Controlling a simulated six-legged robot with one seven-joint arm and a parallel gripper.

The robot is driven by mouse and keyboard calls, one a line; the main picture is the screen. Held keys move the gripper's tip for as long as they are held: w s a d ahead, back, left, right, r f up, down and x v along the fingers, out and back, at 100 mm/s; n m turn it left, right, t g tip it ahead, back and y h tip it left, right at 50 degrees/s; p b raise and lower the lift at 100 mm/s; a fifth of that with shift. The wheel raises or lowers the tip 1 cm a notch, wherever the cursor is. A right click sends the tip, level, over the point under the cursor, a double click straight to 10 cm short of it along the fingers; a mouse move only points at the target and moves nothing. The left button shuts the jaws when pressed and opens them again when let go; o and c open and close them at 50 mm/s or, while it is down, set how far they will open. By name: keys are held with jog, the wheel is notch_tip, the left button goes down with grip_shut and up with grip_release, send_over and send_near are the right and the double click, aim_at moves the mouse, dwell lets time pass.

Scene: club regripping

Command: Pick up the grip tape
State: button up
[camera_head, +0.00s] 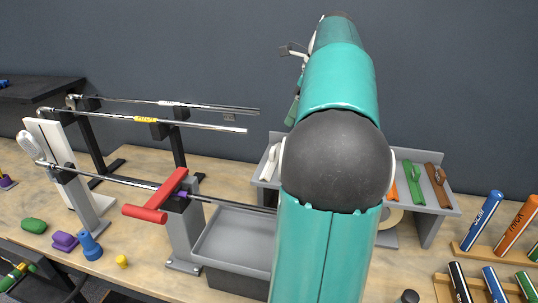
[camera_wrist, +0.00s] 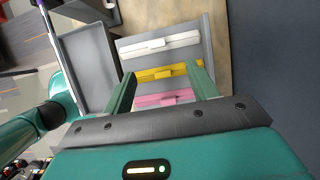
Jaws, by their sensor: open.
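A beige ring that looks like a roll of tape (camera_head: 392,216) is low on the grey rack in the head view, partly hidden behind my arm. I do not make it out in the wrist view. My gripper (camera_wrist: 161,70) shows in the wrist view with its two green fingers apart and nothing held. Its fingertips are over the rack, on either side of a yellow strip (camera_wrist: 158,74). A white strip (camera_wrist: 160,44) lies beyond them and a pink strip (camera_wrist: 163,98) shows between the fingers.
The rack (camera_head: 434,228) also holds green (camera_head: 413,182) and brown (camera_head: 438,184) strips. Tubes (camera_head: 482,220) stand at right. A dark wall (camera_head: 180,60) is behind.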

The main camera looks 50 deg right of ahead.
send_over(274, 149)
jog(key=s+d, duration=0.1)
jog(key=s, duration=0.1)
notch_tip(274, 149, down, 7)
jog(key=shift+s, duration=0.15)
jog(key=x, duration=0.5)
jog(key=shift+a, duration=0.1)
jog(key=c, duration=1)
